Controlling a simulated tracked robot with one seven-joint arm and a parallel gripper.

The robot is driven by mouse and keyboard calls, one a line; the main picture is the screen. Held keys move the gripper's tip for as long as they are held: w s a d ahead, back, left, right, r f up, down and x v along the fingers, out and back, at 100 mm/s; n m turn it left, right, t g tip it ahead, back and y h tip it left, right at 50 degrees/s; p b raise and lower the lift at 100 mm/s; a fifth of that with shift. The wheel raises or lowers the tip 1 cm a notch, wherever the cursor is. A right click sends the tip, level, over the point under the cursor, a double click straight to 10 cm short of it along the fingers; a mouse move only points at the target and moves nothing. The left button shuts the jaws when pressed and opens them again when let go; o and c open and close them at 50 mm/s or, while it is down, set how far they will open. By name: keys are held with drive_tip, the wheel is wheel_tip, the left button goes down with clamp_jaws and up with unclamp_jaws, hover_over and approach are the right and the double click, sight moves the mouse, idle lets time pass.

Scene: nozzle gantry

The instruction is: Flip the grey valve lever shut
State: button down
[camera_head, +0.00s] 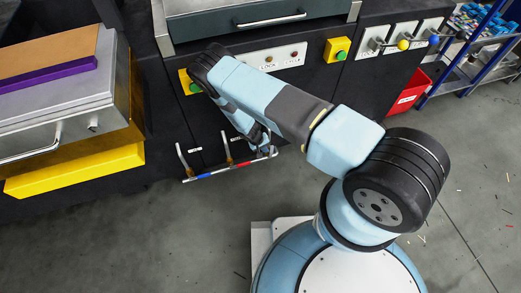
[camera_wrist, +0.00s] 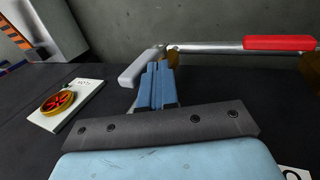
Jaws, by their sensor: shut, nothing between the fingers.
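The grey valve lever (camera_wrist: 135,70) shows in the wrist view at the left end of a metal pipe (camera_wrist: 208,47). It slants from a brass fitting (camera_wrist: 173,57) down to the left. My gripper (camera_wrist: 155,72) has its blue fingers together and empty, just right of the lever and overlapping it in the picture. I cannot tell whether they touch. In the head view my gripper (camera_head: 265,143) is by the right end of the low pipe, partly hidden by my arm. The lever cannot be made out clearly there.
The pipe has a red sleeve (camera_wrist: 279,43) and, in the head view, a blue sleeve (camera_head: 203,176). A red-and-yellow handwheel (camera_wrist: 58,103) sits on a white plate left of my gripper. A yellow ledge (camera_head: 75,172) is far left. Open floor lies in front.

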drive_tip(key=shift+d, duration=0.1)
drive_tip(key=shift+w+d+r, duration=0.15)
drive_tip(key=shift+w+d, duration=0.05)
drive_tip(key=shift+d, duration=0.45)
drive_tip(key=shift+w+d+r, duration=0.1)
drive_tip(key=shift+w+d, duration=0.1)
drive_tip(key=shift+d, duration=0.45)
drive_tip(key=shift+a, duration=0.15)
drive_tip(key=v, duration=1.2)
